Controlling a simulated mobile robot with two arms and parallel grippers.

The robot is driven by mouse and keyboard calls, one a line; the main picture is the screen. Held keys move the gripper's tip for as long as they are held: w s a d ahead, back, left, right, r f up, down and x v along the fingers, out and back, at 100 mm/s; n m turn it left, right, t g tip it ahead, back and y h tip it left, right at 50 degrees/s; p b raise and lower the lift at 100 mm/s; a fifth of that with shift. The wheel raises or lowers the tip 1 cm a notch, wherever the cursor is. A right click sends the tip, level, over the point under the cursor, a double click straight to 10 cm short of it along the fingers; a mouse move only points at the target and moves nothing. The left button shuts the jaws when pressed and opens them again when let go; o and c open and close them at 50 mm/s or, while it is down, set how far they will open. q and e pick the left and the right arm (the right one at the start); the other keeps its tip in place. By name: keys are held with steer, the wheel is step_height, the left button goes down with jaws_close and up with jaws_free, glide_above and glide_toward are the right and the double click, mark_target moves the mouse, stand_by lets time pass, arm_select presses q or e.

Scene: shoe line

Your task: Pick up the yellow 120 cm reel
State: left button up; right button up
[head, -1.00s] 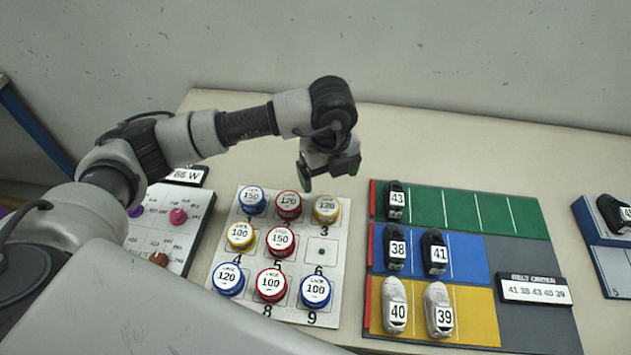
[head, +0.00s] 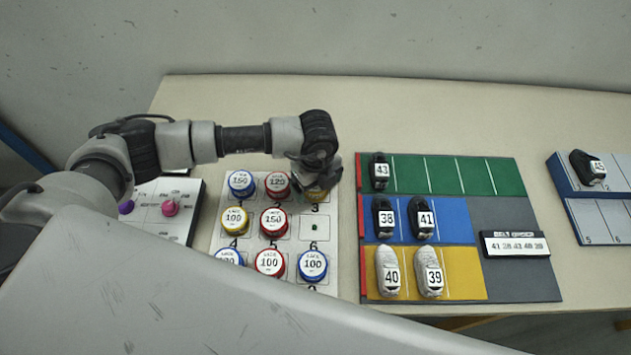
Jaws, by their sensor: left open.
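The yellow 120 cm reel (head: 314,194) sits at place 3, the far right corner of the white reel board (head: 326,262). My right gripper is not in view.
A red 120 reel (head: 277,184) stands close left of the gripper, and a red 150 reel (head: 273,222) nearer. Place 6 is empty. The coloured shoe board (head: 455,176) lies to the right with several shoes. The table behind is clear.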

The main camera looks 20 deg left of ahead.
arm_select(q)
steer(key=shift+f, duration=0.45)
steer(key=c, duration=1)
